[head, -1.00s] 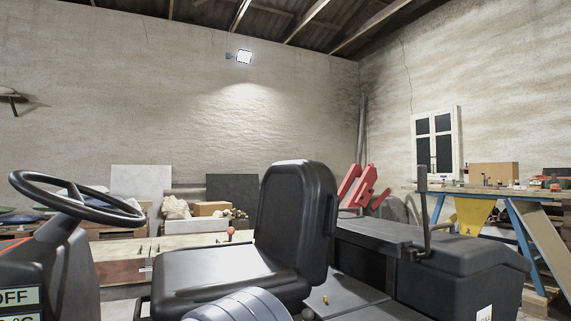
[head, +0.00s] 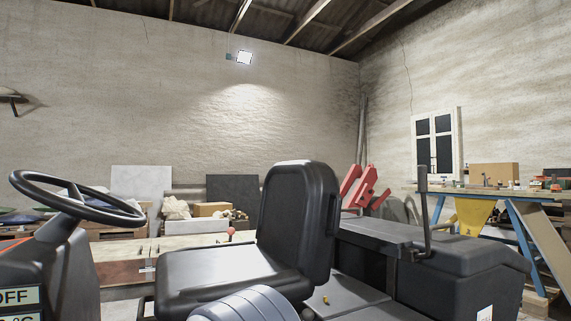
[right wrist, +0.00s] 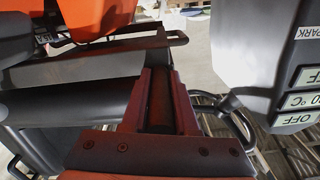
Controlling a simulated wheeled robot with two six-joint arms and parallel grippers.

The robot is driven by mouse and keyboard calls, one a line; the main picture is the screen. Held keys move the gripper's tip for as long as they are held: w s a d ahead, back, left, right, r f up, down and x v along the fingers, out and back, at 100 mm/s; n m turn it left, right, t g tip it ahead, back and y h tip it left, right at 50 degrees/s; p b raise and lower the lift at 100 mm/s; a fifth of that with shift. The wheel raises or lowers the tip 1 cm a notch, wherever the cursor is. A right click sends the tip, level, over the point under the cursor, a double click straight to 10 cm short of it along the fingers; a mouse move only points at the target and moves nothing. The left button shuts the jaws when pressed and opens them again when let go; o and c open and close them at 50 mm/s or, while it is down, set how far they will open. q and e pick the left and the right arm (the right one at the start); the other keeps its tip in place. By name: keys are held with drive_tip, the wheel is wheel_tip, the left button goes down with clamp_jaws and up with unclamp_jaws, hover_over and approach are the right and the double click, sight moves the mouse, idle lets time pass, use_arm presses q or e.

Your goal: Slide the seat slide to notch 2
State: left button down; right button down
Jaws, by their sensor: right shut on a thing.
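The black seat (head: 225,268) stands on the vehicle in the middle of the head view, with its backrest (head: 296,220) to the right. The seat slide and its notches are hidden below the cushion in the head view. In the right wrist view my right gripper (right wrist: 158,78) has its reddish fingers closed around a dark bar (right wrist: 135,45), which looks like the seat slide's handle. The contact between the fingers and the bar is partly hidden. My left gripper is in neither view.
The steering wheel (head: 75,197) is left of the seat. Label plates (right wrist: 301,100) on a dark panel stand close to the right of my right gripper. A black box-shaped housing (head: 450,262) with an upright lever (head: 425,205) is right of the seat. A red-knobbed lever (head: 231,232) is behind the cushion.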

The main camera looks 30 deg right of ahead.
drive_tip(key=shift+d, duration=0.8)
drive_tip(key=shift+c, duration=1.8)
unclamp_jaws()
drive_tip(key=shift+a, duration=0.1)
drive_tip(key=shift+s, duration=0.1)
drive_tip(key=shift+s+b, duration=0.6)
drive_tip(key=shift+s, duration=2.3)
drive_tip(key=shift+a, duration=0.1)
